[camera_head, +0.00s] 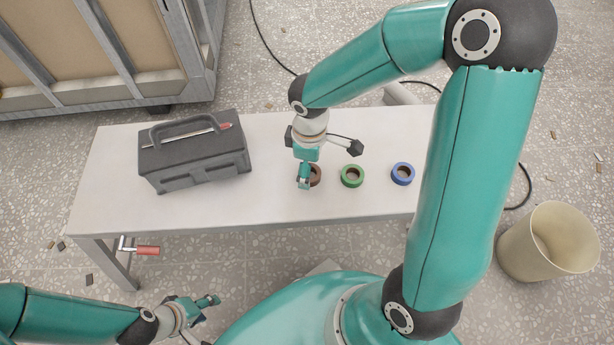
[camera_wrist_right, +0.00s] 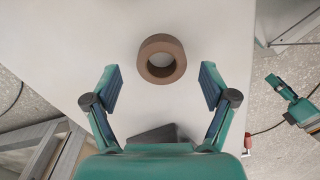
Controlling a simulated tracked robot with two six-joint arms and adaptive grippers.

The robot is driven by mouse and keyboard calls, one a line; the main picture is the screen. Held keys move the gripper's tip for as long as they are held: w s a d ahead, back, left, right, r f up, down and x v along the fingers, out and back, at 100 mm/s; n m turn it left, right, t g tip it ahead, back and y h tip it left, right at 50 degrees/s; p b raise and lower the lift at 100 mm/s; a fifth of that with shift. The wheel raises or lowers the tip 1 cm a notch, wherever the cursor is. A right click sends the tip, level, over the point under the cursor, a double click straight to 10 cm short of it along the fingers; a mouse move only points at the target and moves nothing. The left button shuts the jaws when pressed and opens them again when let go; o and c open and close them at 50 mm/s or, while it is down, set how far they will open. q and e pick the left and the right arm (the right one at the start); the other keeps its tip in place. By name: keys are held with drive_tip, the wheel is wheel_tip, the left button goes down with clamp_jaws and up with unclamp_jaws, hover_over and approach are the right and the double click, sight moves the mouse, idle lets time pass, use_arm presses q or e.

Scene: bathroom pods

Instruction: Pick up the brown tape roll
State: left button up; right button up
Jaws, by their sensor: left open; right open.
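The brown tape roll (camera_head: 317,178) lies flat on the white table (camera_head: 230,205), left of a green roll (camera_head: 352,183) and a blue roll (camera_head: 402,181). My right gripper (camera_head: 304,180) hangs over it and hides its left part in the head view. In the right wrist view, the brown roll (camera_wrist_right: 161,79) shows whole, a little beyond the line between the two fingertips (camera_wrist_right: 160,67). The right fingers are apart and empty. My left gripper (camera_head: 204,305) is open and empty, off the table's front side at lower left.
A dark grey toolbox (camera_head: 195,162) with a red-tipped tool on top stands on the table's left. A red-handled clamp (camera_head: 147,250) hangs at the table's front left. A cream bin (camera_head: 545,245) stands on the floor at right. A framed crate (camera_head: 90,50) is behind left.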

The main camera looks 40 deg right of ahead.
drive_tip(key=shift+f, duration=0.85)
drive_tip(key=c, duration=1.2)
